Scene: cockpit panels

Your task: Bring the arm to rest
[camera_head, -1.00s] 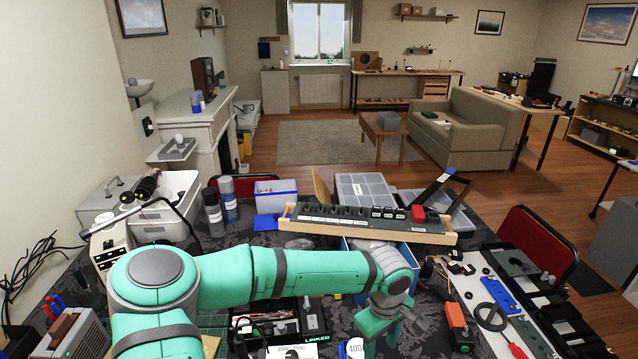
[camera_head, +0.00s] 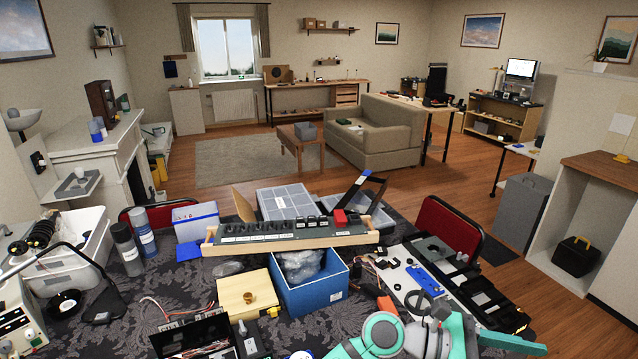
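My teal and grey arm (camera_head: 385,335) is folded low at the bottom right of the head view, over the front right of the table. A grey wrist part (camera_head: 432,318) shows beside a round teal joint. Teal parts stretch right of it along the bottom edge. My gripper's fingers cannot be made out clearly there, so whether they are open or shut does not show. Nothing is seen hanging from the arm. The lower arm is cut off by the picture's edge.
A blue bin (camera_head: 308,290) with a clear bag stands left of the arm. A white panel (camera_head: 415,272) with parts lies just behind the arm. A red chair (camera_head: 448,226) stands at the table's far right.

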